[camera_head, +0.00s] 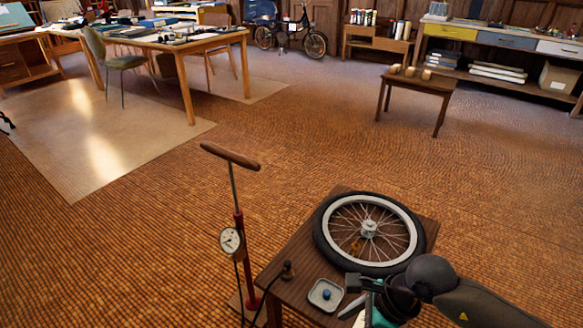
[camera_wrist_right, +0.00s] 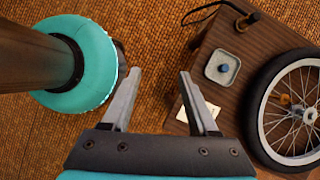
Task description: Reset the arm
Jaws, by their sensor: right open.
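My right arm (camera_head: 480,300) comes in from the lower right in the head view and is bent, with a dark rounded joint beside the wheel. My right gripper (camera_head: 350,299) is at the near edge of the small wooden table (camera_head: 290,255). My left gripper does not show.
A spoked wheel (camera_head: 328,240) and a small tray (camera_head: 315,298) with a blue piece (camera_head: 326,295) lie on the table. A floor pump (camera_head: 240,240) with a gauge stands left of it. A low stool (camera_head: 425,85) stands farther back. The middle floor is clear.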

